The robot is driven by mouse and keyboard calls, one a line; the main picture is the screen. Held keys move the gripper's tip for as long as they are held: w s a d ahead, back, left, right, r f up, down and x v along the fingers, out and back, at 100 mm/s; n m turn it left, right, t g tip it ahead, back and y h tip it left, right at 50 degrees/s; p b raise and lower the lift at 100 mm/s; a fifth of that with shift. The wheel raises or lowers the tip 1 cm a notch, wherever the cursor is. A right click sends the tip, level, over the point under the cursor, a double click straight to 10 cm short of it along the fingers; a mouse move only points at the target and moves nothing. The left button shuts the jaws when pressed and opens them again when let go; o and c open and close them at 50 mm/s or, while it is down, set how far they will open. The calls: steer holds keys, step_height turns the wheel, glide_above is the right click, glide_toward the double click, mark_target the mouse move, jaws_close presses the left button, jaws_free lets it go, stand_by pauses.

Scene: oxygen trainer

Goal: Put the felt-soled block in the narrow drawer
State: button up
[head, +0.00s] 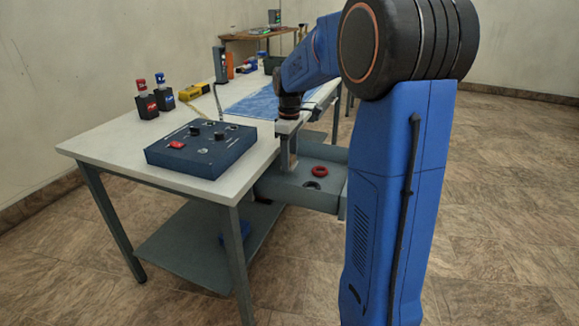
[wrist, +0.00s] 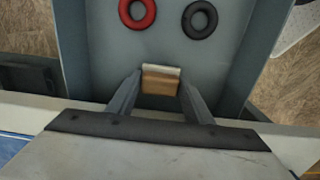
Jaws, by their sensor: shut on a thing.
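My gripper (wrist: 160,86) is shut on a small block (wrist: 160,82), brown and wood-like with a pale strip along one edge. The block is between the two fingers in the wrist view. An open grey drawer (head: 318,201) juts from the table's right side in the head view, and its floor (wrist: 168,48) shows in the wrist view. The block is over the drawer's end nearest the table; I cannot tell whether it touches the floor. In the head view my gripper (head: 288,158) points down there, and the block is not clearly visible.
A red ring (wrist: 137,13) and a black ring (wrist: 200,19) lie in the drawer, apart from the block. A dark blue control box (head: 202,147) stands on the white table (head: 118,142) beside the drawer.

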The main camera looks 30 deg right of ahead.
steer(key=shift+f, duration=1.6)
steer(key=shift+f, duration=0.1)
steer(key=o, duration=1.1)
